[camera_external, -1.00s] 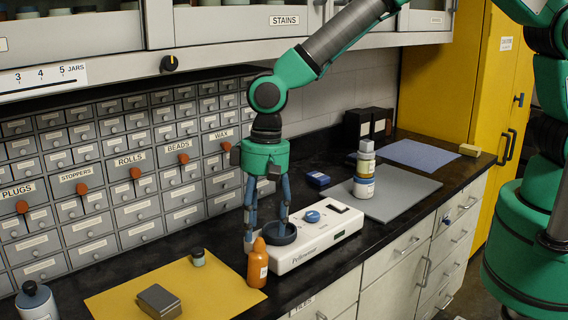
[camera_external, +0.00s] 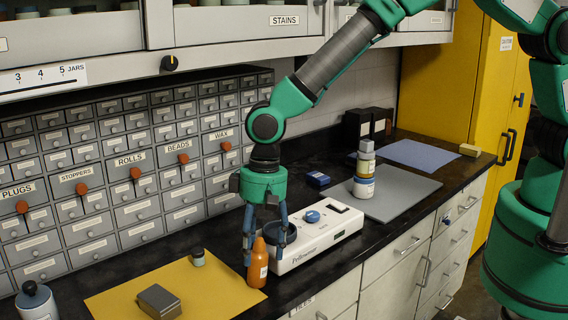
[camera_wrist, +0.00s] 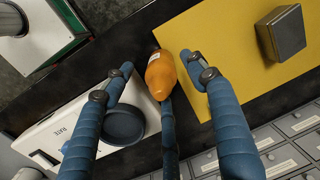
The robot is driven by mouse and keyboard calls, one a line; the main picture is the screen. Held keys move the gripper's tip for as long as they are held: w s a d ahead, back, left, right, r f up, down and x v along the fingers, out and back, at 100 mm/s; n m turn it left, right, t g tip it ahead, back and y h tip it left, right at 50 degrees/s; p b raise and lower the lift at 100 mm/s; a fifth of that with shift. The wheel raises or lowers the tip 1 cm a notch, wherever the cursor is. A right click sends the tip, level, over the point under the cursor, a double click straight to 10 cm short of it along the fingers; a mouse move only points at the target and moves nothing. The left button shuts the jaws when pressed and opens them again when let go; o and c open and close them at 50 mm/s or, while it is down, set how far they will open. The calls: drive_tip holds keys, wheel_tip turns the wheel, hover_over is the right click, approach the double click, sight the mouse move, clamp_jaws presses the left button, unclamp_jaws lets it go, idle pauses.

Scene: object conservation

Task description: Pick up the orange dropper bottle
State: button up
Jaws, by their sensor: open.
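The orange dropper bottle (camera_external: 257,265) stands upright at the right edge of the yellow mat, beside the white device. My gripper (camera_external: 263,250) is open, its blue fingers pointing down around the upper part of the bottle, which hides part of them. In the wrist view the bottle (camera_wrist: 162,75) lies between the spread fingers (camera_wrist: 159,70), with visible space on both sides. I cannot tell whether any finger touches it.
The white device (camera_external: 318,238) with a dark round cup (camera_wrist: 124,124) stands close beside the bottle. Stacked jars (camera_external: 364,180) stand farther right on a grey board (camera_external: 405,196).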

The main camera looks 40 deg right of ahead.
sight(259, 261)
drive_tip(key=shift+a+f, duration=0.2)
drive_tip(key=shift+f, duration=1.75)
drive_tip(key=c, duration=1.3)
drive_tip(key=shift+r, duration=5)
